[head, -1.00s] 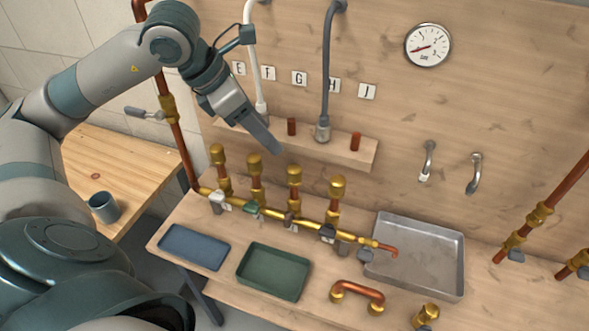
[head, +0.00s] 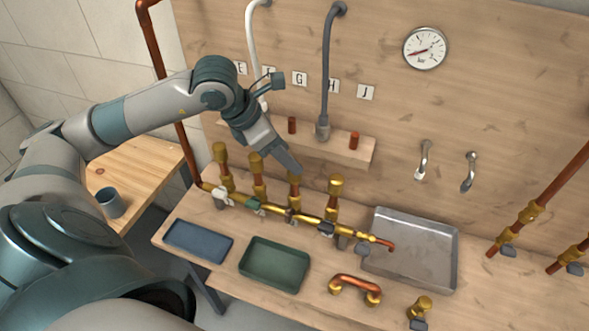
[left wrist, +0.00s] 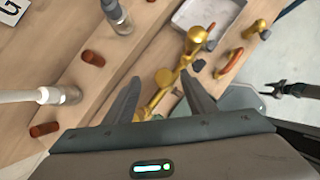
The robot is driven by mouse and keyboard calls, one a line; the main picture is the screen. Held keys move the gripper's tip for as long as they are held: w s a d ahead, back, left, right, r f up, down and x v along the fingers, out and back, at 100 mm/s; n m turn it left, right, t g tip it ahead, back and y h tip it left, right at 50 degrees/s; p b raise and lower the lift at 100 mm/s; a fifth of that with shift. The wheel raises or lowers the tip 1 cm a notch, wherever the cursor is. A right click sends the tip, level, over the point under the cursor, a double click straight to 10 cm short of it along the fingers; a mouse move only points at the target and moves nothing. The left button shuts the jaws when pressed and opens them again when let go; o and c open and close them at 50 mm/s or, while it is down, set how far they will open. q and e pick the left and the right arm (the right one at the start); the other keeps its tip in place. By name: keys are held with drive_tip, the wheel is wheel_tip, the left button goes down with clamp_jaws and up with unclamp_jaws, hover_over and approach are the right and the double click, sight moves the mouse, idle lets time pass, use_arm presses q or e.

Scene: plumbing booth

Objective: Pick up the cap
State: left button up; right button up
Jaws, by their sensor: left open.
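Several brass caps top the upright copper stubs of the brass manifold: a far-left cap (head: 219,150), a second cap (head: 255,161), a third mostly behind my left gripper, and a right-hand cap (head: 336,184). My left gripper (head: 294,170) points down at the third stub and covers part of its top. In the left wrist view, the left gripper (left wrist: 160,88) is open, with nothing gripped. A round brass cap top (left wrist: 165,77) shows between its fingers, and a taller brass cap (left wrist: 195,38) stands beyond. A dark gripper, apparently my right one (left wrist: 270,90), shows small at the right edge.
A blue tray (head: 198,242), green tray (head: 274,264), metal tray (head: 410,250) and copper U-pipe (head: 355,287) lie on the bench.

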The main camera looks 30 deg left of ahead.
use_arm(q)
drive_tip(key=shift+d+f+p, duration=0.15)
drive_tip(key=shift+f+p, duration=0.2)
drive_tip(key=shift+p, duration=0.15)
drive_tip(key=p+x, duration=0.2)
drive_tip(key=x, duration=0.1)
drive_tip(key=shift+s+d+f, duration=0.1)
drive_tip(key=shift+f, duration=0.25)
drive_tip(key=shift+d+f, duration=0.1)
drive_tip(key=shift+f, duration=0.3)
drive_tip(key=c, duration=1.2)
